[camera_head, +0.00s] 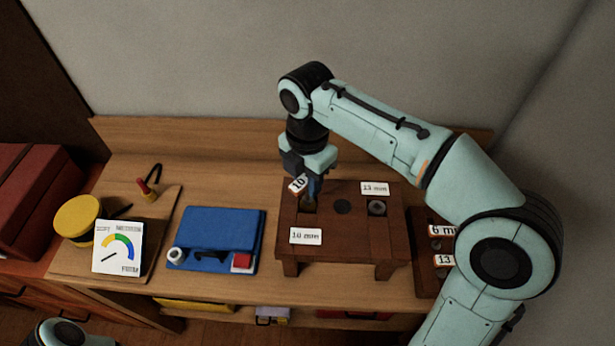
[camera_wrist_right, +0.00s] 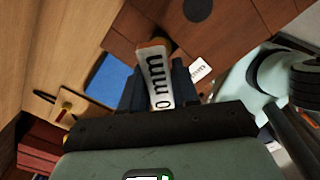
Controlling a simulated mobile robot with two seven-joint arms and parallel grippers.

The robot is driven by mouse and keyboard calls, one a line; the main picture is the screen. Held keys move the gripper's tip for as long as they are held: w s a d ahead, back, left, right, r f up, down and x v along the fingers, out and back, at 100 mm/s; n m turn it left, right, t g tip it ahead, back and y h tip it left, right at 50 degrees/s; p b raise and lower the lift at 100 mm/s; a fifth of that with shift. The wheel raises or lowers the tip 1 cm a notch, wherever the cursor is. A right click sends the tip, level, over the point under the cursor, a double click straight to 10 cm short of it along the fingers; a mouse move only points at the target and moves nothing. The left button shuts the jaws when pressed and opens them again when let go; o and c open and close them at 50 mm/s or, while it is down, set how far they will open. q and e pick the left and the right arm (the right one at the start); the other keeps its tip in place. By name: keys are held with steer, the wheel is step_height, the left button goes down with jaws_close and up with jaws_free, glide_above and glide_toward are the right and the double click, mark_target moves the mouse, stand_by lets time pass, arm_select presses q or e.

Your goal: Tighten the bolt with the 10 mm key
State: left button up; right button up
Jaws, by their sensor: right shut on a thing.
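My right gripper (camera_head: 312,187) is shut on the 10 mm key (camera_head: 298,185), whose white tag reads "10". In the right wrist view the key (camera_wrist_right: 158,78) sits between the fingers, its tag ending in "0 mm". The gripper points down over the left spot of a small dark wooden stand (camera_head: 342,226), behind a "10 mm" card (camera_head: 306,236). A brassy part shows at that spot, below the fingers. The bolt there is mostly hidden, and I cannot tell whether the key is seated on it. My left gripper is out of view.
A key rack (camera_head: 426,275) is at right, partly behind my arm. A blue case (camera_head: 218,232), gauge card (camera_head: 119,247) and yellow tin (camera_head: 77,216) stand left.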

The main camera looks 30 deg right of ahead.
steer(key=m, duration=0.5)
steer(key=shift+p, duration=0.4)
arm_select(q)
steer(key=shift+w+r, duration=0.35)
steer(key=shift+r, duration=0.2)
arm_select(e)
steer(key=shift+m, duration=0.7)
steer(key=m, duration=0.3)
steer(key=shift+r, duration=0.1)
steer(key=m, duration=0.3)
steer(key=shift+p, duration=0.3)
steer(key=o, duration=0.9)
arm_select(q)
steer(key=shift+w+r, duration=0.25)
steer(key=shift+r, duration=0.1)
arm_select(e)
steer(key=shift+o, duration=0.3)
